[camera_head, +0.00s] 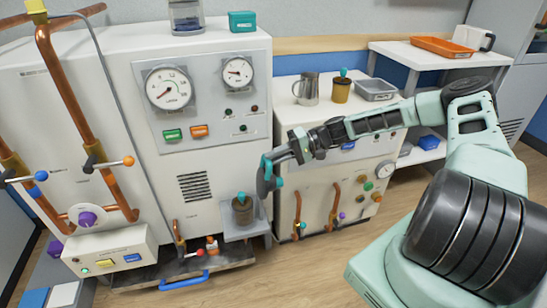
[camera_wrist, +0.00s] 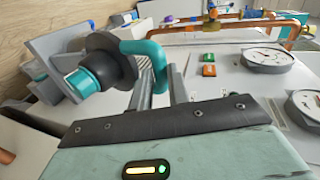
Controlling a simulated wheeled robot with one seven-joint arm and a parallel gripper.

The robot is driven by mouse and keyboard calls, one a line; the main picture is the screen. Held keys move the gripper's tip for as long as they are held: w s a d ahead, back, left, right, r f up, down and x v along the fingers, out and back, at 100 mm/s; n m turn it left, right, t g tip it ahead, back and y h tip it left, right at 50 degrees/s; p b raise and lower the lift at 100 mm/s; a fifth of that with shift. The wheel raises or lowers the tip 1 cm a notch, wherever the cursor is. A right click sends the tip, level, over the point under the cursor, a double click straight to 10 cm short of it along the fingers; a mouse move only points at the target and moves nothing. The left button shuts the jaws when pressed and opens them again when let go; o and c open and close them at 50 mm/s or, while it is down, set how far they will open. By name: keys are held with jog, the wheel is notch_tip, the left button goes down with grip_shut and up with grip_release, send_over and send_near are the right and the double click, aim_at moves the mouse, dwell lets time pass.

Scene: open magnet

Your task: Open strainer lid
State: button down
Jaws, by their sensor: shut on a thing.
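My gripper (camera_head: 279,158) is shut on a teal curved handle (camera_wrist: 152,54) in front of the white machine's right part. The handle belongs to a dark round lid-like piece (camera_wrist: 108,60), which I take for the strainer lid; it also shows in the head view (camera_head: 264,180). A short teal cylinder (camera_wrist: 84,82) sits against the dark piece in the wrist view. I cannot tell whether the dark piece is joined to anything below. A brown pot (camera_head: 242,215) with a teal knob stands on a small grey ledge (camera_head: 240,233), below and left of my gripper.
The white machine (camera_head: 220,150) carries gauges, buttons and a vent. Copper pipes (camera_head: 75,100) with levers stand at the left. A metal pitcher (camera_head: 307,90), another brown pot (camera_head: 341,90) and a grey tray (camera_head: 376,90) stand on the right cabinet.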

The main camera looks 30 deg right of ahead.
jog(key=shift+s+d+f, duration=0.1)
jog(key=shift+s+f, duration=0.1)
jog(key=shift+f, duration=0.65)
jog(key=c, duration=1.3)
grip_release()
jog(key=shift+w+f, duration=0.1)
jog(key=shift+f, duration=0.05)
jog(key=shift+c, duration=0.2)
jog(key=shift+r, duration=0.3)
jog(key=shift+d, duration=0.1)
jog(key=v, duration=1.7)
jog(key=shift+r, duration=0.2)
